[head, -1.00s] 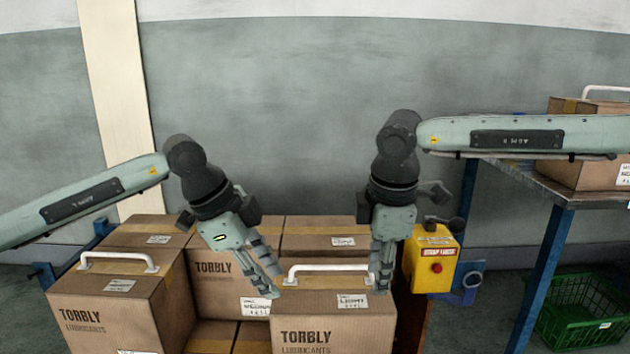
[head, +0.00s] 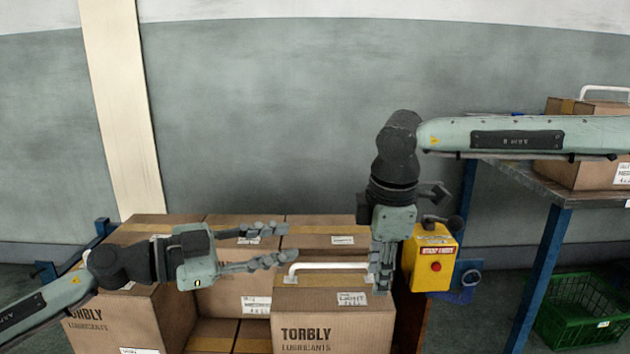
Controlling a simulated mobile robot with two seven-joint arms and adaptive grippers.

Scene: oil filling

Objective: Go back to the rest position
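My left gripper (head: 286,243) points right in the head view, in front of the stacked cartons. Its two fingers are apart with nothing between them, so it is open and empty. The lower finger passes close to the white handle (head: 325,266) of the front carton (head: 330,312); I cannot tell if they touch. My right gripper (head: 381,281) hangs straight down at the right end of that handle, over the carton's label. Its fingers show nearly edge-on and close together, so I cannot tell if they are shut or hold the handle.
More TORBLY cartons (head: 145,230) stand behind and to the left. A yellow box with a red button (head: 430,262) stands right of my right gripper. A blue-legged table (head: 540,270) with a carton (head: 595,165) is at right. A green crate (head: 580,315) sits on the floor.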

